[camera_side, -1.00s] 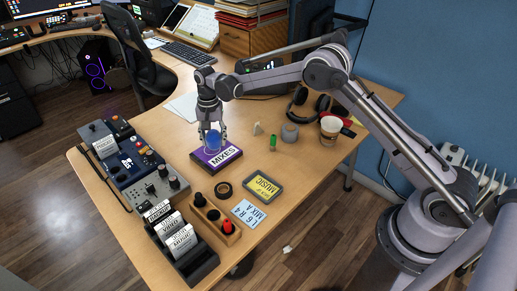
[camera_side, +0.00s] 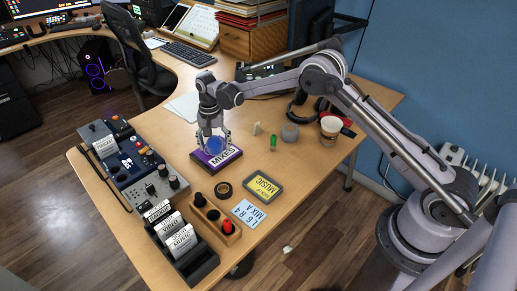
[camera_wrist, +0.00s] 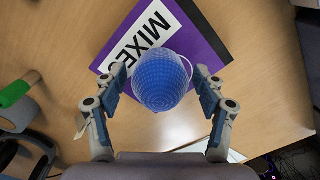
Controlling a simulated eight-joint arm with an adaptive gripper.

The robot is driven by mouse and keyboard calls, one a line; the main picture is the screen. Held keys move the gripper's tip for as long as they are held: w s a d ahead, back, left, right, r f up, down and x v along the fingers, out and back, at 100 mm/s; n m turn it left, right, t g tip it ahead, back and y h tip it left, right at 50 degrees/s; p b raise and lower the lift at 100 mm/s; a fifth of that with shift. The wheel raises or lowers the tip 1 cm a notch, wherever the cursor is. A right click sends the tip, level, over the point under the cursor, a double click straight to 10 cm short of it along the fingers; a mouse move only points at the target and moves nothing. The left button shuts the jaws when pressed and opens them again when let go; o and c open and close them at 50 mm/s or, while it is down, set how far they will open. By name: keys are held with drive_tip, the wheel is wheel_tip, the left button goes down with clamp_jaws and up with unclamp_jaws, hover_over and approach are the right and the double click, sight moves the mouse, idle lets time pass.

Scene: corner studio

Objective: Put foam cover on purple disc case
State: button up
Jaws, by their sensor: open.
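The blue foam cover (camera_side: 214,145) is a rounded blue piece with a grid pattern, at the purple disc case (camera_side: 230,161). In the wrist view the foam cover (camera_wrist: 160,78) overlaps the near edge of the purple disc case (camera_wrist: 205,35), beside its white "MIXES" label. A thin pale curve shows at the cover's right side. My gripper (camera_side: 213,149) points down over the case. In the wrist view my gripper (camera_wrist: 160,80) is open, with one finger on each side of the cover and small gaps. The cover's underside is hidden, so I cannot tell whether it rests flat.
A control box (camera_side: 160,184), a rack of white cards (camera_side: 180,238) and a wooden holder (camera_side: 212,221) stand at the left and front. A yellow "MUSIC" case (camera_side: 263,187) lies in front. A green marker (camera_side: 273,143), grey cylinder (camera_side: 290,133) and cup (camera_side: 331,128) stand right.

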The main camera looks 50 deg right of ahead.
sight(214, 137)
wheel_tip(214, 137, up, 12)
drive_tip(key=shift+f, duration=0.2)
drive_tip(key=s+d+r+n+t, duration=0.3)
drive_tip(key=s+r+n+t, duration=0.15)
drive_tip(key=s+r, duration=1.05)
drive_tip(key=s+f+n+t, duration=0.1)
drive_tip(key=s+f+n, duration=0.1)
drive_tip(key=s, duration=0.7)
drive_tip(key=s+d+f+n+t, duration=0.1)
drive_tip(key=s+f+n, duration=0.1)
drive_tip(key=s, duration=0.6)
drive_tip(key=shift+s+d+f+t, duration=0.25)
drive_tip(key=shift+s+f+t, duration=0.15)
drive_tip(key=shift+f, duration=0.3)
